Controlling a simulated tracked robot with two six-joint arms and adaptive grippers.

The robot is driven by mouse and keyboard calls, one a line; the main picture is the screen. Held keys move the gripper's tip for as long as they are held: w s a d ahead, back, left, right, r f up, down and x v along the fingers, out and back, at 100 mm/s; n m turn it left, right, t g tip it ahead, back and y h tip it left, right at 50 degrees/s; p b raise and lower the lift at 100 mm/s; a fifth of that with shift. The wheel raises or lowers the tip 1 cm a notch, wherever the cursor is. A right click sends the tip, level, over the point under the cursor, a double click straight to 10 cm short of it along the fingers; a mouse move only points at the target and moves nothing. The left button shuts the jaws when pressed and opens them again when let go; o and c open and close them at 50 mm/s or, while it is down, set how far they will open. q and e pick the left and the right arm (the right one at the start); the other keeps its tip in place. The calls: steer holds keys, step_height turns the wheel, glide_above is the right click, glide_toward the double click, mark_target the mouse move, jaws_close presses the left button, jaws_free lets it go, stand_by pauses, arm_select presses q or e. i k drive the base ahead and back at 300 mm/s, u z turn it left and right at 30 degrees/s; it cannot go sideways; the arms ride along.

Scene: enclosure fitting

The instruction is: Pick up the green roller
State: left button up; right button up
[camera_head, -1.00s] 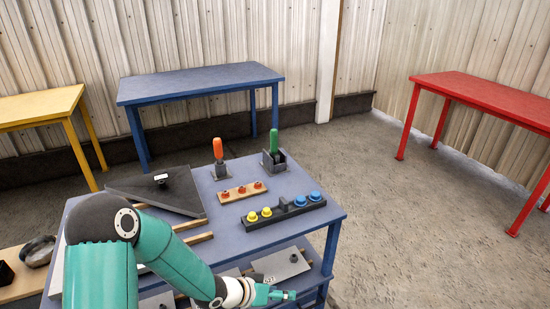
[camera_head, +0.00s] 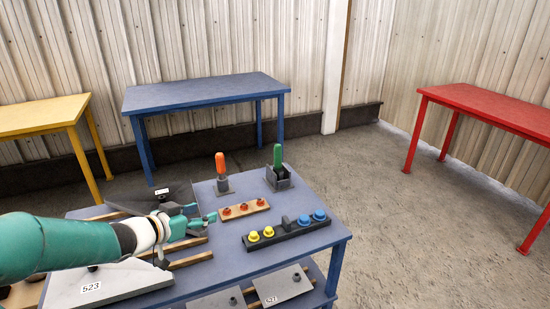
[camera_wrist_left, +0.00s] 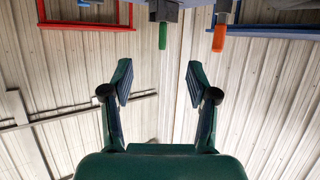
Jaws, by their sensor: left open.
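The green roller (camera_head: 278,157) stands upright in a dark grey holder (camera_head: 279,181) at the back of the blue worktable (camera_head: 222,258). Only its green upper part shows clearly above the holder. In the left wrist view the green roller (camera_wrist_left: 162,36) hangs upside down at the top, roughly in line with the gap between my fingers. My left gripper (camera_head: 202,214) is open and empty over the table's left-middle part, to the left of and nearer than the roller. Its two spread fingers show in the wrist view (camera_wrist_left: 159,82). My right gripper is not in view.
An orange-handled tool (camera_head: 220,163) stands left of the roller. A wooden strip with red knobs (camera_head: 243,210) and a black strip with yellow and blue knobs (camera_head: 290,231) lie in front. A grey panel marked 523 (camera_head: 115,280) lies at front left.

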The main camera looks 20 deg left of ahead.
mark_target(277, 167)
steer(key=i, duration=0.9)
steer(key=z, duration=0.05)
